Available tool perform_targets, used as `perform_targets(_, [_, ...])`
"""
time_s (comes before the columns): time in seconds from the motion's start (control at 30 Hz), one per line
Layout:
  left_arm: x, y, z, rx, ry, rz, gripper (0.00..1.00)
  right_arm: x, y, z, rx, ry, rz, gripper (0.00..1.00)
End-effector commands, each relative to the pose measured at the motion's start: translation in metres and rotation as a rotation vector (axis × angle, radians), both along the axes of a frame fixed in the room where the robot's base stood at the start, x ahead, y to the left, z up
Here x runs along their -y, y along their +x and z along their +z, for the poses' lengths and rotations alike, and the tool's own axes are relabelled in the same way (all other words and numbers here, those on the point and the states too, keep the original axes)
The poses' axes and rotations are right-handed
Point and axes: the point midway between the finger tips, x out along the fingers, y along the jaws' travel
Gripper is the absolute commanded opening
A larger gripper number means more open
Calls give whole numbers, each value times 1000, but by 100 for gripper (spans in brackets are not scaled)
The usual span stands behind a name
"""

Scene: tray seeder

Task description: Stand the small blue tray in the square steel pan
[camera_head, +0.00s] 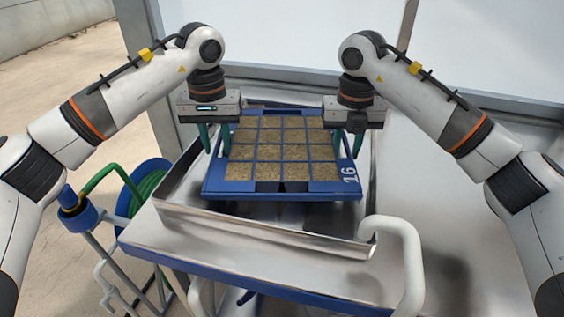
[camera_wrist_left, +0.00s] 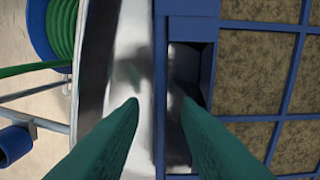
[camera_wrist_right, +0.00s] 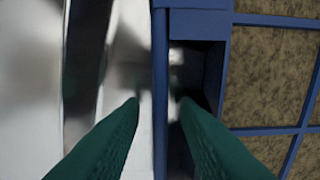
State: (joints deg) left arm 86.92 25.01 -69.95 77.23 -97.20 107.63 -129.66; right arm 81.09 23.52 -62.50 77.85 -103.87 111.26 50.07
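The small blue tray (camera_head: 281,188), marked 16 with soil-filled square cells, lies level within the outline of the square steel pan (camera_head: 265,236). Its underside is hidden, so I cannot tell how it meets the pan floor. My left gripper (camera_head: 215,152) is at the tray's left side, and my right gripper (camera_head: 347,155) is at its right side. In the left wrist view, the open fingers straddle the tray's rim (camera_wrist_left: 160,80), with gaps showing beside it. The right wrist view shows the same around the other rim (camera_wrist_right: 160,80).
The pan stands on a metal cart top (camera_head: 150,238) with a blue edge and a white curved handle (camera_head: 404,255) at the front right. A green hose reel (camera_head: 150,185) stands to the left. A pale panel is behind the cart.

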Motion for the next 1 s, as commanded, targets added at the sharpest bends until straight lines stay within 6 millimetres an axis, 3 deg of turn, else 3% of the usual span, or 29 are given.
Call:
perform_targets(0.3, [0,0,67,4,-1,1,29,0,0,0,0,0,0,29])
perform_targets(0.5, [0,0,99,2,1,1,29,0,0,0,0,0,0,29])
perform_targets(0.77, [0,0,110,0,0,0,29,0,0,12,2,0,0,29])
perform_targets(1.0, [0,0,109,0,0,0,29,-1,1,62,5,1,0,29])
